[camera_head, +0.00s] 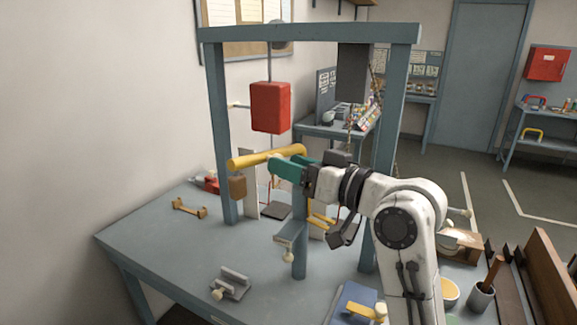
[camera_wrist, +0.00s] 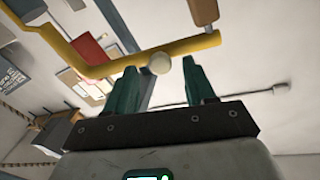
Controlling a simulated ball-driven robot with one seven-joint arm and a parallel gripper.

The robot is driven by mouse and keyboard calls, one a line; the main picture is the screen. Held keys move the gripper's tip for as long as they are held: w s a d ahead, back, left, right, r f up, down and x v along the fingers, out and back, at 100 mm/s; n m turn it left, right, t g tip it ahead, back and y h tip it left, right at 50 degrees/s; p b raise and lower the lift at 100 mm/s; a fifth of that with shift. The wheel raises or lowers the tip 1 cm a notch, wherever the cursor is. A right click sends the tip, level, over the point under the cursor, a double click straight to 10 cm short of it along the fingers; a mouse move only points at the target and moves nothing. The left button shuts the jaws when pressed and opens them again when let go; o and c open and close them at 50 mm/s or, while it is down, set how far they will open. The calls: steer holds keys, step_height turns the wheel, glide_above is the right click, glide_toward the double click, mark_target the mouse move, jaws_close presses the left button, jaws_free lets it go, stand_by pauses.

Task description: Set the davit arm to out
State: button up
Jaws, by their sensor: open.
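The davit arm (camera_head: 252,160) is a yellow bar on a blue-grey post (camera_head: 299,245) on the bench, pointing left. A brown block (camera_head: 238,187) hangs from its left end. In the wrist view the yellow arm (camera_wrist: 185,47) crosses beyond my fingers, with a cream ball knob (camera_wrist: 159,63) on it and the brown block (camera_wrist: 204,12) at the top. My gripper (camera_head: 278,166) has teal fingers close to the bar in the head view. In the wrist view my gripper (camera_wrist: 160,78) is open, and the knob shows between its fingertips. I cannot tell whether they touch.
A blue-grey frame (camera_head: 310,33) stands around the davit, with a red box (camera_head: 270,107) hanging inside it. The bench's left front is mostly clear.

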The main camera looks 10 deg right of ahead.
steer(key=b+v, duration=0.2)
steer(key=v, duration=0.7)
steer(key=shift+s+d, duration=0.2)
steer(key=shift+d, duration=0.05)
steer(key=shift+f, duration=0.1)
steer(key=s+d+f+m+g+h, duration=0.1)
steer(key=s+d+f+m+h, duration=0.15)
steer(key=f, duration=0.75)
steer(key=s+d+f+m+g+h, duration=0.1)
steer(key=s+f+g+h, duration=0.15)
steer(key=f, duration=0.65)
steer(key=s+d+f+m+h, duration=0.1)
steer(key=s+d+f+h, duration=0.2)
steer(key=f, duration=0.7)
steer(key=s+d+f+g+h, duration=0.1)
steer(key=s+d+f+g, duration=0.1)
steer(key=s+f, duration=0.4)
steer(key=s+d+f+m+g+h, duration=0.1)
steer(key=s+f+g, duration=0.3)
steer(key=s, duration=0.7)
steer(key=s+d+f+g+h, duration=0.2)
steer(key=s+d+f+g, duration=0.1)
steer(key=s+f, duration=0.4)
steer(key=shift+s+f, duration=0.4)
steer(key=shift+s, duration=0.7)
steer(key=shift+m, duration=0.25)
